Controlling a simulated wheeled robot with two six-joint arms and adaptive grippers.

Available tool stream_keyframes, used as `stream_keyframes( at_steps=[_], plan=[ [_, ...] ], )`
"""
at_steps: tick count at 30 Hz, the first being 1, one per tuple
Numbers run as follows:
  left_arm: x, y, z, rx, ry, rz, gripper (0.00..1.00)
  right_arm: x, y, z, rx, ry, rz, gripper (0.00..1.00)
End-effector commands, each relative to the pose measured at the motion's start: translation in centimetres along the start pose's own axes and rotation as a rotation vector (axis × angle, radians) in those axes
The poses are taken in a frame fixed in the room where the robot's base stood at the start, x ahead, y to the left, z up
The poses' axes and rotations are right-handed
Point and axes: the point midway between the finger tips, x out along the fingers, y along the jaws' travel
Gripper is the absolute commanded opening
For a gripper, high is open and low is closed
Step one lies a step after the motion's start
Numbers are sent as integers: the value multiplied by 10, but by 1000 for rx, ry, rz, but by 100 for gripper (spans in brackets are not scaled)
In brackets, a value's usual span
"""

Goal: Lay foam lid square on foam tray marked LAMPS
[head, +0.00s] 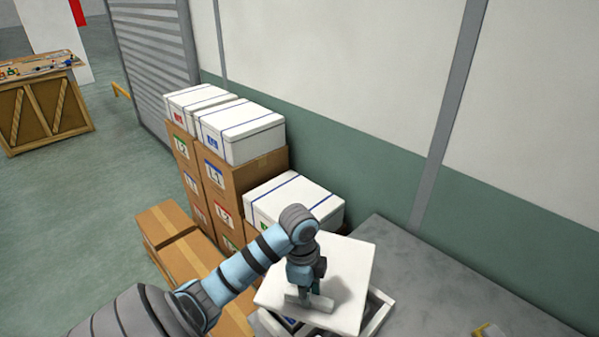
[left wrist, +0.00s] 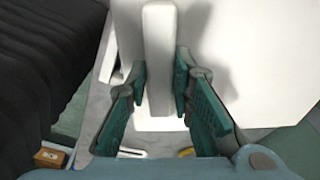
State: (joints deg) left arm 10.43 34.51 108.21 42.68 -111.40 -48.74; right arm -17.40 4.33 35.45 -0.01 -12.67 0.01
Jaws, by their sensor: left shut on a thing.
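The white foam lid (head: 345,262) is a flat square slab with a raised bar handle (head: 309,301) on top. My left gripper (head: 307,289) is shut on that handle. In the left wrist view the fingers (left wrist: 160,85) lie on both sides of the white bar, with the lid (left wrist: 245,55) beyond. A white foam tray (head: 381,315) shows partly under the lid, with dark contents at its edge. The lid looks turned and offset against the tray rim; I cannot tell if they touch. No LAMPS marking is readable. My right gripper is not in view.
The tray stands on a grey tabletop (head: 450,280), bare to the right except for a yellow item (head: 487,330) at the bottom edge. White boxes with blue straps (head: 240,130) top stacked cartons (head: 235,185) at the left. A wall (head: 510,220) runs behind.

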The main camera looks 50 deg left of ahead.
Motion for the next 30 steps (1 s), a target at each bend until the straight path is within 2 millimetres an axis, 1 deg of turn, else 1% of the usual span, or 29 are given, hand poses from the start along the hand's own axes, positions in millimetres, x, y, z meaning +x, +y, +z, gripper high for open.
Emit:
stream_keyframes(
  at_steps=[1, 3, 6, 11, 17, 24, 30],
  plan=[
    [-9, 10, 2, 126, 2, 16, 0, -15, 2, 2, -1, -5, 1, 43],
    [-8, 21, 3, 290, 11, 34, 0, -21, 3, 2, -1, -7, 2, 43],
    [-5, 29, 4, 416, 20, 44, 0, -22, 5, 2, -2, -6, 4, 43],
    [6, 30, 4, 439, 23, 46, 0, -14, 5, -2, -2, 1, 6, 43],
    [27, 29, 6, 438, 22, 46, 0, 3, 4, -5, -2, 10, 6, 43],
    [55, 29, 8, 438, 21, 45, 0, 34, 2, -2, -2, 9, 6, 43],
    [71, 29, 9, 437, 22, 46, 0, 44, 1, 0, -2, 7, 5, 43]
  ],
)
